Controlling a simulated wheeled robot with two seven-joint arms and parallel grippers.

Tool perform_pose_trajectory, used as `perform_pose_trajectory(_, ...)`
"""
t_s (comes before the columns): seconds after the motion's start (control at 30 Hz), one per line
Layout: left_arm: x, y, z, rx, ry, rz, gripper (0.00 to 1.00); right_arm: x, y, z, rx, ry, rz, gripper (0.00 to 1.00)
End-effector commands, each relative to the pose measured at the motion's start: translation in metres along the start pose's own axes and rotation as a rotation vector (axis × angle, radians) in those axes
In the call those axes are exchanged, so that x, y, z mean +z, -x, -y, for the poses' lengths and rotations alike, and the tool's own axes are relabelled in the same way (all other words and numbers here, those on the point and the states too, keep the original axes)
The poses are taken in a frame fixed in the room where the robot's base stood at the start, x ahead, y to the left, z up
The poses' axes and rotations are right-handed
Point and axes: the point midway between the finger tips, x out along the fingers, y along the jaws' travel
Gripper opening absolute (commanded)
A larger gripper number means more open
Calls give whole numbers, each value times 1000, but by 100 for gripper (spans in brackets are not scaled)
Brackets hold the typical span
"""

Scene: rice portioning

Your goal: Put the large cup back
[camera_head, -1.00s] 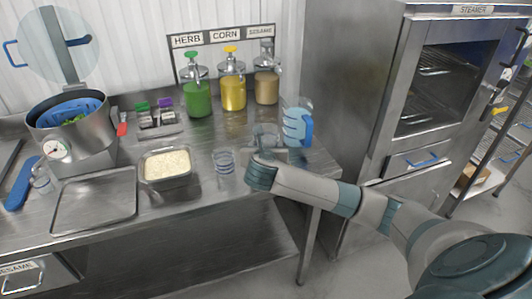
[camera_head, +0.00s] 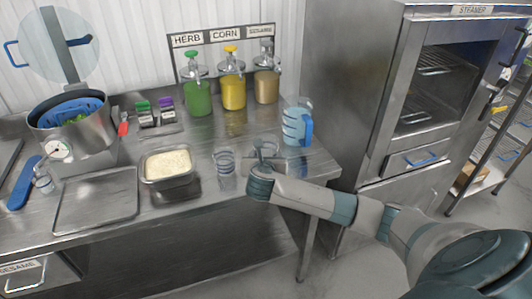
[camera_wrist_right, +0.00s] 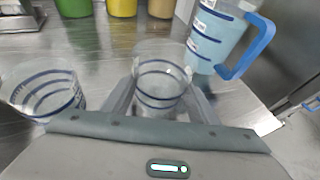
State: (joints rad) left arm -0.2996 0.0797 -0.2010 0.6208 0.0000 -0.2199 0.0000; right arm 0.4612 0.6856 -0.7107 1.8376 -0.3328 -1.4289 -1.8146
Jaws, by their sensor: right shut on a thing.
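My right gripper (camera_head: 262,160) is shut on a clear cup with blue bands (camera_wrist_right: 160,78). The cup is upright between the two fingers in the right wrist view, and its rim shows above the gripper in the head view (camera_head: 264,145). I cannot tell whether its base touches the counter. A second clear cup with blue bands (camera_head: 224,163) stands on the counter just left of the held one; it also shows in the right wrist view (camera_wrist_right: 45,90). The two cups are apart. My left gripper is not in view.
A blue-handled pitcher (camera_head: 298,122) stands behind and right of the held cup. Pump jars, green (camera_head: 198,97), yellow (camera_head: 233,93) and tan (camera_head: 266,86), line the back. A rice pan (camera_head: 168,182) and flat tray (camera_head: 97,200) lie left. The counter's front edge is close.

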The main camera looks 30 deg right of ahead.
Motion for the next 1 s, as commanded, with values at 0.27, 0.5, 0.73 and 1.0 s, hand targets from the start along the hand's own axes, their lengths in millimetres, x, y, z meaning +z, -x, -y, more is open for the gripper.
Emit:
perform_pose_trajectory(0.27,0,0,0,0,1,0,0,-1,-1,0,-1,0,0,27)
perform_pose_trajectory(0.5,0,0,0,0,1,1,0,-2,-1,0,-1,0,0,72)
perform_pose_trajectory(0.73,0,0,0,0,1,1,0,-1,-1,0,0,-1,1,72)
perform_pose_trajectory(1.0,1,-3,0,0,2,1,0,0,16,-1,2,0,1,72)
